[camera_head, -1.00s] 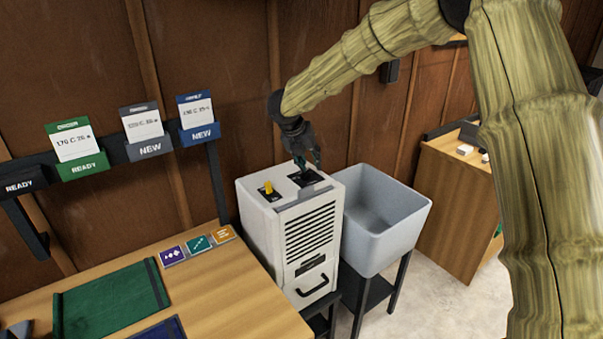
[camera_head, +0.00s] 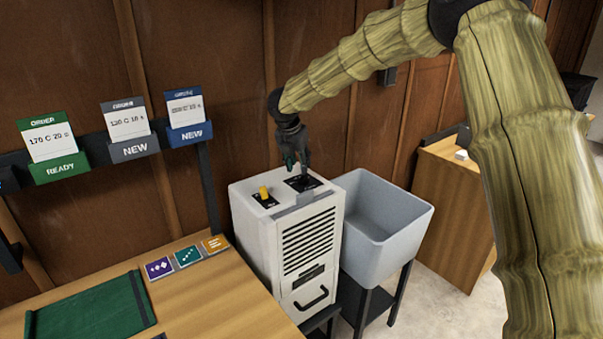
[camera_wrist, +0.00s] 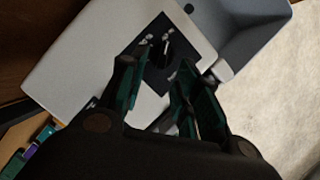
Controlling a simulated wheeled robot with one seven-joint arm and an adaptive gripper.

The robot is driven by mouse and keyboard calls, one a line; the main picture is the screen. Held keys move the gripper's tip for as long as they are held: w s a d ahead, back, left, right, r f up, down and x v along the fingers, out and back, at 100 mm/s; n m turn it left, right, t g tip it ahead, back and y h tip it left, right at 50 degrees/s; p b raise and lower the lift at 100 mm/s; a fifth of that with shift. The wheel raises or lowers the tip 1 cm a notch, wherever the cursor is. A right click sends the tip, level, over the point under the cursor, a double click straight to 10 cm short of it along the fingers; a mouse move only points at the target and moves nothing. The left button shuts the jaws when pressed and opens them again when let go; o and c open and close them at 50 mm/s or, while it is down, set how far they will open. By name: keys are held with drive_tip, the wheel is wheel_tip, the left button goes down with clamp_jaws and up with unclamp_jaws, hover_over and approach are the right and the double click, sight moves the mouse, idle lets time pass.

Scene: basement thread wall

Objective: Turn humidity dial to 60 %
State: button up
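A white louvred cabinet (camera_head: 290,240) stands beside the wooden table. On its top a dark panel (camera_head: 304,183) lies near the back right edge; the wrist view shows this panel with a small black dial (camera_wrist: 163,58) and white marks. The marks are too small to read. My gripper (camera_head: 298,163) points down just above the panel. In the wrist view my gripper (camera_wrist: 166,72) is open, with its green-lined fingers apart on either side of the dial region. I cannot tell whether a finger touches the dial.
A yellow switch (camera_head: 264,193) stands on the cabinet top, left of the panel. A grey tub (camera_head: 392,235) on a black stand adjoins the cabinet at right. The wooden table (camera_head: 215,290) carries a green mat (camera_head: 92,308). Order cards hang on the wall rail (camera_head: 125,150).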

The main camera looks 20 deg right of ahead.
sight(302, 177)
drive_tip(key=shift+p+x, duration=0.45)
drive_tip(key=shift+x, duration=2.15)
drive_tip(key=shift+d, duration=0.25)
drive_tip(key=shift+s, duration=0.1)
clamp_jaws()
